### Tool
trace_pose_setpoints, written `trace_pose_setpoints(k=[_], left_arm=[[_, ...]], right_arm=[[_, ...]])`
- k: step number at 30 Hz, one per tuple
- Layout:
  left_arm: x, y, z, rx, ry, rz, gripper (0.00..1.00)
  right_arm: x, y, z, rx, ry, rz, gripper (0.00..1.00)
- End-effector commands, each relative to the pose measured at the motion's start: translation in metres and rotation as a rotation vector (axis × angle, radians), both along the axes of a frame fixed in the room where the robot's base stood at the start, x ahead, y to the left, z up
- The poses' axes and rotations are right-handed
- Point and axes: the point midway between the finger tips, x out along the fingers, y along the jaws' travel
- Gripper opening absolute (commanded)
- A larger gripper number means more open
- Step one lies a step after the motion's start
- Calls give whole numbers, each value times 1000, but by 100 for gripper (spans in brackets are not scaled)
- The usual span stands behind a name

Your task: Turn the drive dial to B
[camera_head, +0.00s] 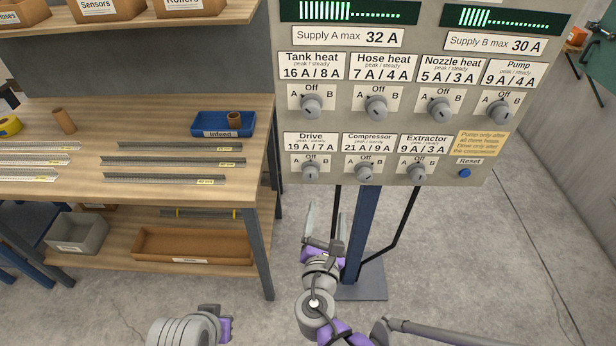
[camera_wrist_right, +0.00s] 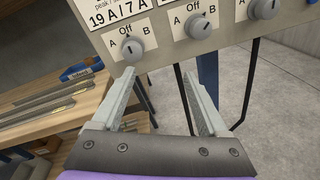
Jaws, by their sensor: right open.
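The drive dial (camera_head: 311,172) is a grey knob at the lower left of the panel, under the label Drive 19 A / 7 A, with A, Off and B around it. In the right wrist view the drive dial (camera_wrist_right: 132,49) shows a dark mark that looks upright, towards Off. My right gripper (camera_head: 325,212) is open and empty, below the panel and apart from the dial. In the right wrist view its fingertips (camera_wrist_right: 159,74) lie below and to the right of the dial. My left gripper's fingers do not show.
The compressor dial (camera_head: 365,173) is close right of the drive dial, then the extractor dial (camera_head: 417,173) and a blue reset button (camera_head: 464,173). A blue post (camera_head: 362,235) stands under the panel. A wooden workbench (camera_head: 150,115) is at left.

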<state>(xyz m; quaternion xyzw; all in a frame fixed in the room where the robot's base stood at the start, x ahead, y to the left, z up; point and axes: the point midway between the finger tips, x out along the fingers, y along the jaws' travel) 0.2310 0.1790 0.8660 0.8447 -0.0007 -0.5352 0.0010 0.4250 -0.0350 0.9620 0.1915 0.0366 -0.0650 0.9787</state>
Motion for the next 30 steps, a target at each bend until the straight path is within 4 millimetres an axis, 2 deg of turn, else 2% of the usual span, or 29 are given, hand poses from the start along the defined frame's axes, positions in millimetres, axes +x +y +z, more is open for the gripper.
trace_pose_setpoints(k=[1,3,6,11,18,24,30], left_arm=[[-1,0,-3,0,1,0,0],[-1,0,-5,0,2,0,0],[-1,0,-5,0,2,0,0],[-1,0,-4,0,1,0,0],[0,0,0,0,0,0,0],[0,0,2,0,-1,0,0],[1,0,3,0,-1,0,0]], right_arm=[[0,16,-1,-78,-26,42,77],[-1,30,1,-164,-55,81,77],[0,40,3,-226,-78,106,77],[16,40,5,-238,-81,106,77],[62,39,5,-235,-80,105,77],[93,38,5,-232,-80,106,77],[106,38,4,-233,-80,107,77]])
